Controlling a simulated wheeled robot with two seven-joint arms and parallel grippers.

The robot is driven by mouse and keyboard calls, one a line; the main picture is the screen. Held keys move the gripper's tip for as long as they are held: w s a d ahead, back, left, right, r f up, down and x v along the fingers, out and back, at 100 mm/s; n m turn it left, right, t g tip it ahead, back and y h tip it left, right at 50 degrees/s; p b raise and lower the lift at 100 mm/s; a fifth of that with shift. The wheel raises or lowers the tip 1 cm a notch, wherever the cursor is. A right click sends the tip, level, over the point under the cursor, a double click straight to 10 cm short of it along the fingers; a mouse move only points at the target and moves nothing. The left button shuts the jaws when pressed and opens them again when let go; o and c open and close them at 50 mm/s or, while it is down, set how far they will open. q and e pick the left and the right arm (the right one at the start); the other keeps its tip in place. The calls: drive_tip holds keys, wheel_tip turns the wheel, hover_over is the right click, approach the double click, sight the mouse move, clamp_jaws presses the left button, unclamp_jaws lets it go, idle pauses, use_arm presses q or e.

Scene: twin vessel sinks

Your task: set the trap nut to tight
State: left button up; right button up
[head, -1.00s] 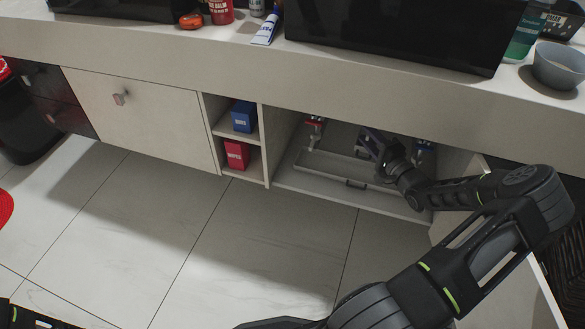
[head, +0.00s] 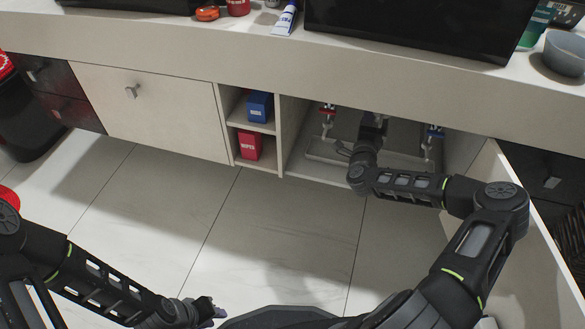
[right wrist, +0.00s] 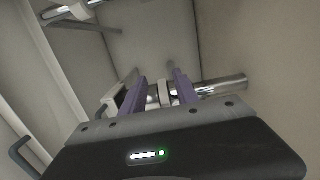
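My right gripper (right wrist: 156,76) is inside the open cabinet under the sink. In the right wrist view its two purple fingers stand apart, one on each side of a pale ring on a chrome pipe (right wrist: 225,88). This ring (right wrist: 164,93) looks like the trap nut; I see no clear contact with the fingers. In the head view my right gripper (head: 373,122) and wrist cover the trap, so the nut is hidden there. My left gripper (head: 208,312) is low at the bottom edge, away from the cabinet, its fingers too small to read.
A red-handled valve (head: 328,110) and a blue-handled valve (head: 433,132) flank my right arm in the cabinet. An open door (head: 520,235) stands to the right. Shelves beside it hold a blue box (head: 259,107) and a red box (head: 249,145). The floor in front is clear.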

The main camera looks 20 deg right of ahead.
drive_tip(key=s+a+m+g+h+p, duration=0.1)
drive_tip(key=s+a+p, duration=0.2)
drive_tip(key=s+a, duration=0.25)
drive_tip(key=a+f+n+y+b, duration=0.1)
drive_tip(key=a+f+n+y, duration=0.2)
drive_tip(key=a, duration=0.4)
drive_tip(key=w+a+f+n+y+b, duration=0.1)
drive_tip(key=a+f+n+y, duration=0.2)
drive_tip(key=a, duration=0.4)
drive_tip(key=a+f+n+y+b, duration=0.1)
drive_tip(key=a+f+n+y, duration=0.2)
drive_tip(key=a, duration=0.4)
drive_tip(key=shift+w+a+t+y, duration=0.15)
drive_tip(key=shift+a+t+y, duration=0.25)
